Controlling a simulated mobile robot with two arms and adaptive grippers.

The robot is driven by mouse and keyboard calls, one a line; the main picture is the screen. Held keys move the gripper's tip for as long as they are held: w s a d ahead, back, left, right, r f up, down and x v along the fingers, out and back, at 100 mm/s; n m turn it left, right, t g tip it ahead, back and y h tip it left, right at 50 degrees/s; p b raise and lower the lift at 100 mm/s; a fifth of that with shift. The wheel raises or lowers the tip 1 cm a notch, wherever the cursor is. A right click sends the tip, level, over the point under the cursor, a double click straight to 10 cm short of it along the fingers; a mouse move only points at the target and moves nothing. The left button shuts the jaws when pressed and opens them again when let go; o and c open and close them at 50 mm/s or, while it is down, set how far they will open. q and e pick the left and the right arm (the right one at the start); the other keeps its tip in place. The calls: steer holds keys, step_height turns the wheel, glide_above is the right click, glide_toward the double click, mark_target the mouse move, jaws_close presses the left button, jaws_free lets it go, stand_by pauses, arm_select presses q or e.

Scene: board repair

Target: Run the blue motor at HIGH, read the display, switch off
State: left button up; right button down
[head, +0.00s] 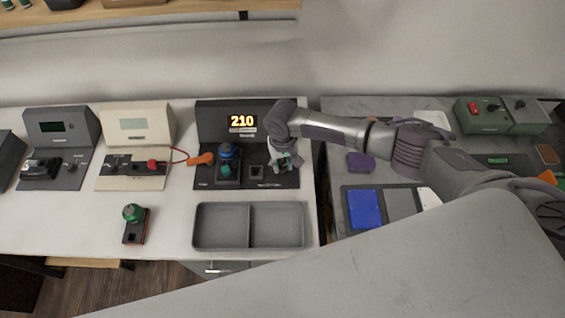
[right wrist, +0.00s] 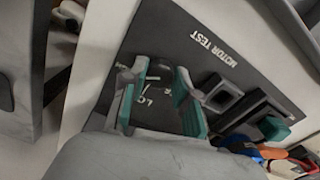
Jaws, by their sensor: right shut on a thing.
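The motor test station (head: 205,122) is a dark console with a lit display (head: 242,121) reading 210 in orange digits. Smaller text below it is too small to read. The blue motor (head: 228,151) sits at the left of its base, by a teal block (head: 227,170); the motor shows partly in the right wrist view (right wrist: 238,143). My right gripper (head: 286,161) is at the base's right end, its teal fingers (right wrist: 157,84) shut on a dark knob (right wrist: 160,92) beside partly hidden "LO" lettering. The knob's setting is unclear. My left gripper is not in view.
A black square switch (head: 256,172) lies left of my right gripper. An orange-handled object (head: 201,159) is left of the motor. An empty two-part grey tray (head: 249,246) stands in front. A green-topped motor (head: 134,222) stands at front left.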

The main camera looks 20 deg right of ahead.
steer(key=n+p, duration=0.1)
steer(key=n, duration=0.3)
steer(key=shift+r+n, duration=0.1)
steer(key=shift+n, duration=0.3)
steer(key=n, duration=0.2)
steer(key=shift+n+p, duration=0.3)
steer(key=shift+p, duration=0.1)
steer(key=n, duration=0.3)
steer(key=shift+w+n, duration=0.1)
steer(key=shift+n, duration=0.3)
steer(key=n, duration=1.2)
steer(key=shift+n+b, duration=0.3)
steer(key=shift+b, duration=0.05)
